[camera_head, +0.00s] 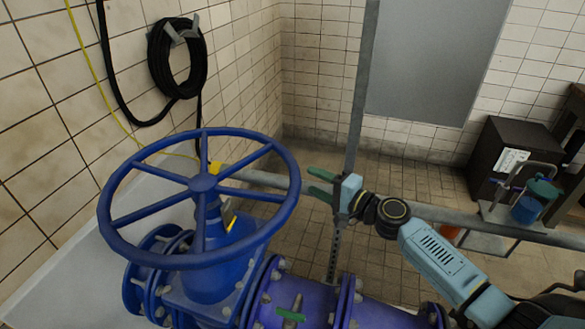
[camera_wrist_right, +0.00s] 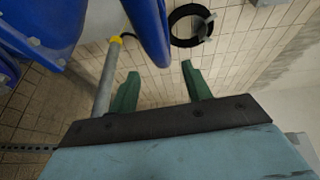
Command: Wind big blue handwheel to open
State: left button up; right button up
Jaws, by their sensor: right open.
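The big blue handwheel (camera_head: 202,188) sits on top of a blue valve body (camera_head: 215,262), tilted toward me, with several spokes meeting at a hub. My right gripper (camera_head: 314,182) is just right of the wheel's rim, its green fingers apart and pointing left at the rim. In the right wrist view my right gripper (camera_wrist_right: 158,82) is open with nothing between its fingers. Part of the blue rim (camera_wrist_right: 150,30) shows beyond the fingertips there, apart from them as far as I can tell. My left gripper is not in view.
A grey pipe (camera_head: 440,214) runs behind the right gripper, and a grey post (camera_head: 357,100) stands behind it. Blue flanged pipe (camera_head: 380,312) extends right below. A black hose coil (camera_head: 178,58) hangs on the tiled wall. A dark cabinet (camera_head: 505,150) stands at the right.

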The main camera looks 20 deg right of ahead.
aim_at(293, 169)
jog(key=x, duration=0.7)
jog(key=shift+w, duration=0.1)
jog(key=shift+w+a, duration=0.2)
jog(key=shift+w, duration=0.05)
jog(key=shift+w+a, duration=0.1)
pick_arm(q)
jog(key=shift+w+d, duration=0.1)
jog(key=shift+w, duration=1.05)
pick_arm(e)
grip_shut()
